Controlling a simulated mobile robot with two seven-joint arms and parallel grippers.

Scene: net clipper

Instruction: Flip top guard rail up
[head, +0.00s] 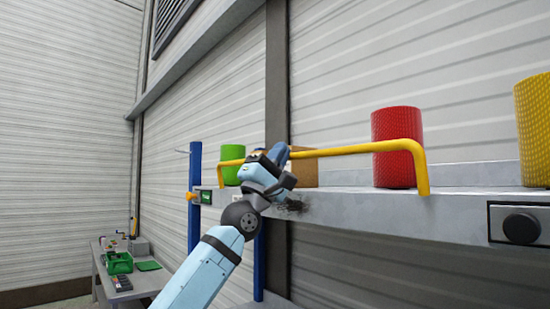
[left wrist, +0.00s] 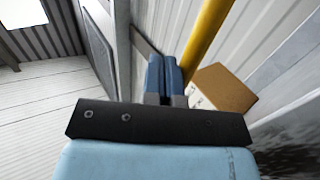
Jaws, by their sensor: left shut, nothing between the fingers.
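The yellow guard rail (head: 350,150) runs along the front of the grey shelf, with its bent right end coming down at the shelf's front edge. My left gripper (head: 281,150) is shut and empty, close to the middle of the rail, and it hides a short part of it. In the left wrist view the two blue fingers (left wrist: 163,75) are together, and the yellow rail (left wrist: 207,38) passes just beyond and to the right of their tips. I cannot tell whether the fingers touch the rail. My right gripper is not in view.
On the shelf (head: 460,205) stand a red roll (head: 395,125), a yellow roll (head: 535,130), a green roll (head: 231,160) and a cardboard box (head: 304,170), which also shows in the wrist view (left wrist: 225,88). A blue post (head: 195,200) stands left. A low table (head: 140,280) is further back.

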